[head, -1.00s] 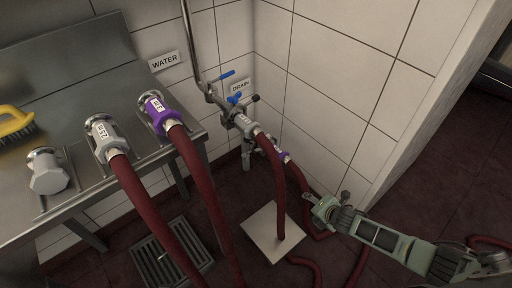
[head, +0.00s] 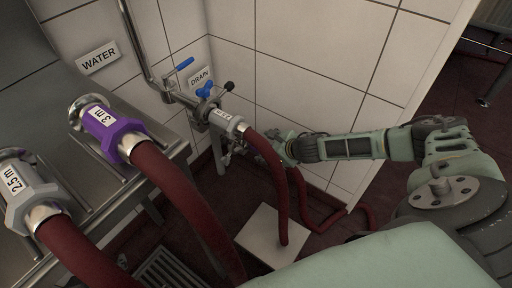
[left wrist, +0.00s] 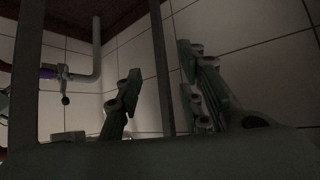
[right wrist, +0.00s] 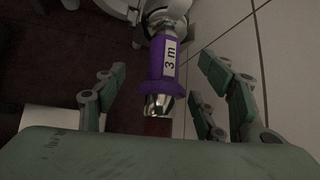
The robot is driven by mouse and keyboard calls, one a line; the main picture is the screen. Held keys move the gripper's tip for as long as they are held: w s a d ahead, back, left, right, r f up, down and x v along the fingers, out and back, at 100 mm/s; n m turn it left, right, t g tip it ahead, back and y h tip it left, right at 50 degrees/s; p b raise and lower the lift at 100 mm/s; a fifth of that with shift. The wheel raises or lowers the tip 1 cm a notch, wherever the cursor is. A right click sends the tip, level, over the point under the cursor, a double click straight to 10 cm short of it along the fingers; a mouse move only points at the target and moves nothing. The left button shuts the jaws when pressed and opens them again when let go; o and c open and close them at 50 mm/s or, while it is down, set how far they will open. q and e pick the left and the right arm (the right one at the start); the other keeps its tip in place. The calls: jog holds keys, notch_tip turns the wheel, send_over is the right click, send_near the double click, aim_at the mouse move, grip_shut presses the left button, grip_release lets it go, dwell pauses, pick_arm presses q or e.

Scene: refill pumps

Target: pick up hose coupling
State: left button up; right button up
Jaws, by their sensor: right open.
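In the right wrist view a purple hose coupling (right wrist: 170,68) labelled "3 m" lies between the spread fingers of my right gripper (right wrist: 165,85), with gaps on both sides. In the head view my right gripper (head: 282,150) is at the lower drain fitting and hides that coupling. A grey coupling (head: 226,122) sits on the upper drain pipe with a red hose. A purple "3 m" coupling (head: 112,130) and a grey "2.5 m" coupling (head: 28,190) sit on the steel bench. My left gripper (left wrist: 160,95) is open and empty in the left wrist view.
The steel bench (head: 120,215) is at the left. Blue valve handles (head: 205,90) and a steel pipe (head: 140,45) stand near the tiled wall corner. Red hoses (head: 275,175) hang close to my right gripper. A pale floor plate (head: 270,240) and a floor grate (head: 168,272) lie below.

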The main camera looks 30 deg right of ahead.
aim_at(262, 148)
jog(key=shift+w+a+f, duration=0.1)
jog(key=shift+w+f, duration=0.15)
jog(key=b+x, duration=0.2)
jog(key=x, duration=0.2)
jog(key=shift+w+f, duration=0.3)
pick_arm(q)
jog(key=w+d+r+t+h, duration=0.1)
jog(key=w+d+r+t, duration=0.2)
jog(key=w+r+t, duration=0.3)
notch_tip(262, 148, up, 4)
jog(key=shift+f+h, duration=0.2)
jog(key=shift+h, duration=0.2)
jog(key=shift+w, duration=0.1)
pick_arm(e)
jog(key=shift+c, duration=0.3)
jog(key=shift+a, duration=0.1)
grip_shut()
